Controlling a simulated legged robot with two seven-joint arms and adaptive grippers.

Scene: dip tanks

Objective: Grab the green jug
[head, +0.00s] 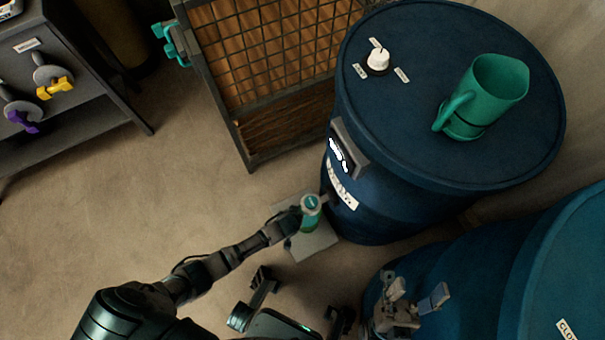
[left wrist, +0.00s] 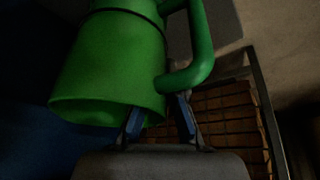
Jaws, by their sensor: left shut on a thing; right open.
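A green jug (left wrist: 105,70) fills the upper left of the left wrist view, with a dark band and a curved handle (left wrist: 202,45) on its right. My left gripper (left wrist: 160,122) is shut on it near the handle's end; the exact contact is hard to see. A larger teal-green jug (head: 490,95) stands upright on the barrel's lid.
The blue barrel (head: 430,205) has a white knob (head: 378,59) on its lid.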

